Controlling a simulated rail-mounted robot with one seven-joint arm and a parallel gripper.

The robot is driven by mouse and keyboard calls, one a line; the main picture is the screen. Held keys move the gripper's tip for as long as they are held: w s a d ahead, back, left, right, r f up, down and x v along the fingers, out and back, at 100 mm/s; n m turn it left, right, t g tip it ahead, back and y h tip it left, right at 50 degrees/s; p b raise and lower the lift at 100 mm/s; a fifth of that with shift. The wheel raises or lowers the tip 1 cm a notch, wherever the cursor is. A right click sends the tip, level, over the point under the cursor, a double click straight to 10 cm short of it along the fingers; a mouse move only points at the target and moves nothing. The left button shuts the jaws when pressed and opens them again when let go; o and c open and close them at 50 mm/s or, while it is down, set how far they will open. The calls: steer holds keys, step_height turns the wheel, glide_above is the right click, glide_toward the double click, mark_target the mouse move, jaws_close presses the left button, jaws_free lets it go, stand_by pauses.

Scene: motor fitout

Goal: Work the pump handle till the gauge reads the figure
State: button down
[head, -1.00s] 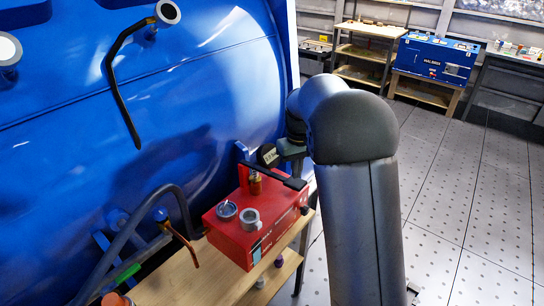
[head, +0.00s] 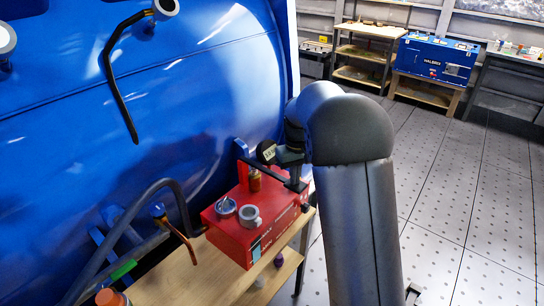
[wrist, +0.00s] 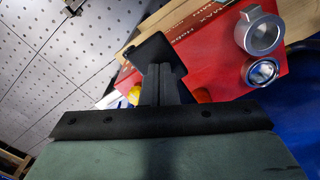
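The red pump box (head: 240,245) sits on a wooden bench top, with a small round dial (head: 226,208) and a grey ring-shaped fitting (head: 250,217) on its top. The dial also shows in the wrist view (wrist: 262,71), but its reading is too small to make out. The black pump handle (head: 268,172) slopes down to the right over the box, past a brass post. My gripper (head: 294,176) is at the handle's right end.
A large blue tank (head: 90,190) fills the left, with dark hoses and copper-coloured pipe ends in front. The wooden bench (head: 185,280) is bare beside the box. Perforated floor lies open at right. Shelves and a blue cabinet (head: 435,55) stand at the back.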

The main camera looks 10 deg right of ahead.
step_height(320, 180, down, 4)
steer(key=shift+w+a+r+b, duration=0.15)
steer(key=shift+r+b, duration=0.1)
steer(key=shift+b, duration=0.55)
steer(key=r+p, duration=0.1)
steer(key=r, duration=0.1)
steer(key=r+p, duration=0.2)
steer(key=r, duration=0.1)
steer(key=r+p, duration=0.2)
steer(key=r, duration=0.1)
steer(key=shift+s+d, duration=0.25)
steer(key=shift+s, duration=0.05)
steer(key=shift+f, duration=0.1)
steer(key=s+r+m, duration=0.1)
steer(key=s+m, duration=0.2)
steer(key=s, duration=3)
steer(key=shift+s+r+t, duration=0.15)
steer(key=shift+r+t, duration=0.15)
steer(key=shift+r, duration=0.1)
